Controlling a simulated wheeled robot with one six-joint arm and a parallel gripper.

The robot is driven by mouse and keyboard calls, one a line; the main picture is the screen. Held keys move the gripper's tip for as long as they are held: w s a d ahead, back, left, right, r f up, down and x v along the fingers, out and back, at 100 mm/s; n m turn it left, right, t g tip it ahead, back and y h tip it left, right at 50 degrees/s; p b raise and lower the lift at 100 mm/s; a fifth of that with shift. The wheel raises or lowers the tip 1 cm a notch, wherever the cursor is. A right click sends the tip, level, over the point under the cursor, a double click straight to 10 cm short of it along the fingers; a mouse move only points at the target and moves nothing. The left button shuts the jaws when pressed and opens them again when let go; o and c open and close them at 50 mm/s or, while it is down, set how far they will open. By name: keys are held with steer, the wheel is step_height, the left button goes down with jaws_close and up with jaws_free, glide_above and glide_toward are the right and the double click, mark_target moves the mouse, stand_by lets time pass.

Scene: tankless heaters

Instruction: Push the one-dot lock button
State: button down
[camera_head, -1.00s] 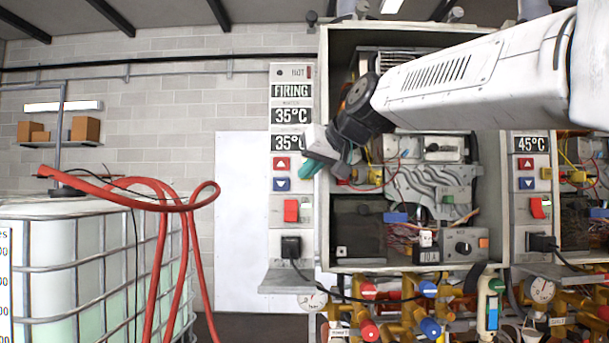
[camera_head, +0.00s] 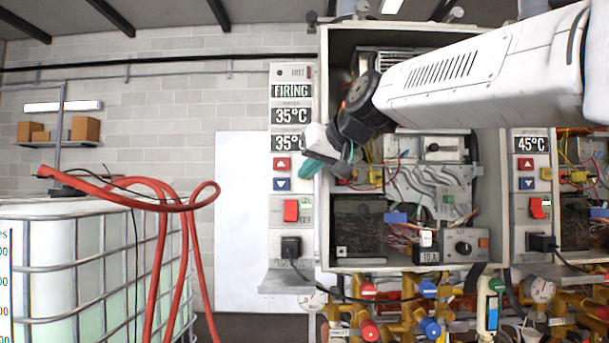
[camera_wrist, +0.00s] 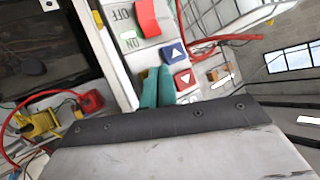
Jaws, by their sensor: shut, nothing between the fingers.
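I cannot pick out a button marked with one dot in either view. The left control panel (camera_head: 277,202) has a red up-arrow button (camera_head: 282,164) and a blue down-arrow button (camera_head: 280,184). In the wrist view the red arrow button (camera_wrist: 185,79) and blue arrow button (camera_wrist: 173,52) lie just beyond my fingertips. My gripper (camera_head: 316,170) has teal fingers, shut and empty, at the panel's right edge beside the arrow buttons. In the wrist view my gripper (camera_wrist: 157,80) covers the panel strip beside these buttons. Whether it touches the panel I cannot tell.
A red rocker switch (camera_head: 291,210) sits below the arrow buttons, with a black plug (camera_head: 291,247) under it. The open heater cabinet (camera_head: 325,100) stands right of the panel, with wires inside. A caged tank (camera_head: 75,250) with red hoses stands at left.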

steer(key=s, duration=0.6)
stand_by(0.5)
